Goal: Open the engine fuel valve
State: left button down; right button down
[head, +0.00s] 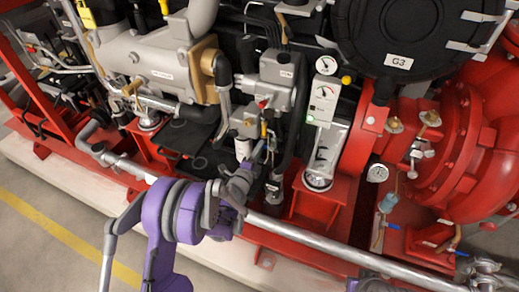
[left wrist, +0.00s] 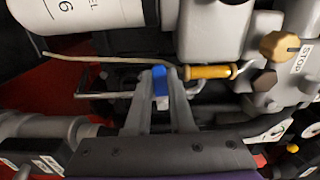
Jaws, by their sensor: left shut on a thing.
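The fuel valve's blue lever handle (left wrist: 160,82) is between the fingertips of my left gripper (left wrist: 160,92) in the left wrist view. A brass valve body (left wrist: 210,72) sits just right of it. In the head view my left gripper (head: 258,152) reaches into the middle of the engine, below a grey block with a red part (head: 264,103). It is shut on the blue handle, which is mostly hidden there by the fingers. The lever's exact angle is hard to tell.
A white cylinder (left wrist: 85,14) and a grey block with a STOP label (left wrist: 290,65) are close to the fingers. A gauge panel (head: 322,100) stands to the right. A long grey pipe (head: 330,245) crosses in front, near my left arm. Open floor (head: 50,235) lies at the lower left.

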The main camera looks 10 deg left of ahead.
aim_at(273, 153)
pick_arm(q)
jog(key=shift+s+d+f+n+b, duration=0.15)
jog(key=shift+d+f+n+b, duration=0.5)
jog(key=shift+n+b, duration=1.7)
jog(key=shift+s+d+f+n+b, duration=0.1)
jog(key=shift+d+f+n+b, duration=0.75)
jog(key=shift+n, duration=2.6)
jog(key=shift+s+d+f+n+b, duration=0.15)
jog(key=shift+d+f+n+b, duration=0.25)
jog(key=shift+n+b, duration=2.05)
jog(key=shift+n+p, duration=0.45)
jog(key=shift+n, duration=0.2)
jog(key=c, duration=0.8)
grip_release()
jog(key=shift+s, duration=0.1)
jog(key=s, duration=0.3)
jog(key=s+a, duration=0.1)
jog(key=s, duration=0.3)
jog(key=s+a+p, duration=0.1)
jog(key=s, duration=0.2)
jog(key=shift+s, duration=0.2)
